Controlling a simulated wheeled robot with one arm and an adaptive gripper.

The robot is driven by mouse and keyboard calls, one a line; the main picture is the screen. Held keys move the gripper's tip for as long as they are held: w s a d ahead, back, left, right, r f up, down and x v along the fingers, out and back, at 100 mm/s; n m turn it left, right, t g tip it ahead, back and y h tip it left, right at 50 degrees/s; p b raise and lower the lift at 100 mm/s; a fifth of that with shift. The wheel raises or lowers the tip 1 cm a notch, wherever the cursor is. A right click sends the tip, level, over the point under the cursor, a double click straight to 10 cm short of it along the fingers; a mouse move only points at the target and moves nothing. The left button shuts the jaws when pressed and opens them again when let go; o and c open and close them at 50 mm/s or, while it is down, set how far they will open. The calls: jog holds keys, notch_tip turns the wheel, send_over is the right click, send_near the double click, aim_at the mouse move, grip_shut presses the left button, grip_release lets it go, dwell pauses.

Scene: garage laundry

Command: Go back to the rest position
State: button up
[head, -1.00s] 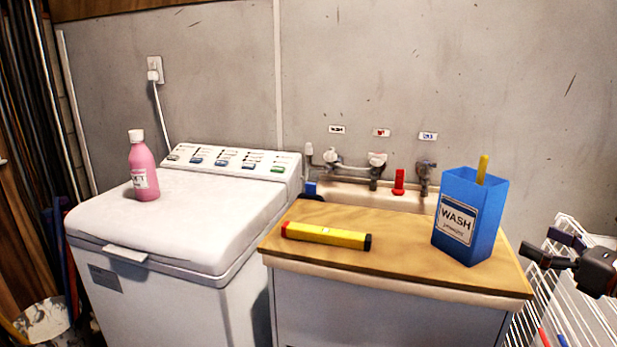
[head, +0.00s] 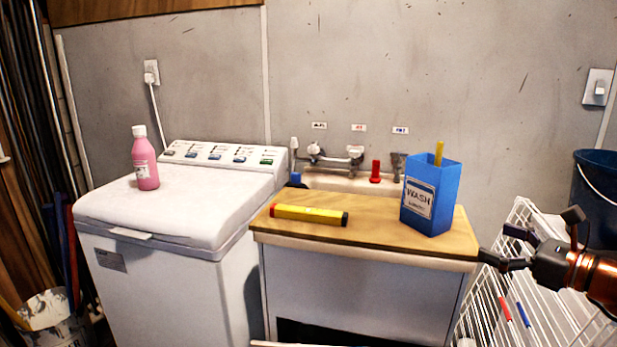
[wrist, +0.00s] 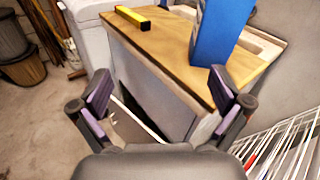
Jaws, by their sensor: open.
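My gripper (head: 507,247) is at the right of the head view, beside the right end of the wooden counter and above the white wire rack. In the wrist view my gripper (wrist: 160,98) has its two fingers wide apart with nothing between them. The open space between the fingers faces the counter front. No held object shows in either view.
A blue WASH box (head: 432,195) and a yellow tube (head: 309,215) rest on the wooden counter (head: 375,227). A pink bottle (head: 145,160) stands on the washer (head: 170,205). The wire rack (head: 490,300) and a dark bucket (head: 597,195) are at right.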

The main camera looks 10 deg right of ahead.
jog(key=s+a+f+n+g+y, duration=0.1)
jog(key=a+f+n+g, duration=0.3)
jog(key=a, duration=0.6)
jog(key=s+a+f+n+g+y, duration=0.15)
jog(key=a+n+g, duration=0.35)
jog(key=a, duration=0.5)
jog(key=s+a+f+n+g+h, duration=0.3)
jog(key=s+a+f+n+g, duration=0.2)
jog(key=s+a+f+n, duration=0.45)
jog(key=s+d+f+n+g+h, duration=0.25)
jog(key=s+n+h, duration=0.2)
jog(key=s, duration=0.35)
jog(key=s+d+f+n+g+h, duration=0.2)
jog(key=s+d+f+n+h, duration=0.1)
jog(key=s+n, duration=0.35)
notch_tip(320, 180, up, 18)
jog(key=t+p, duration=0.1)
jog(key=p, duration=1.5)
jog(key=shift+m+t+p, duration=0.35)
jog(key=shift+p, duration=0.05)
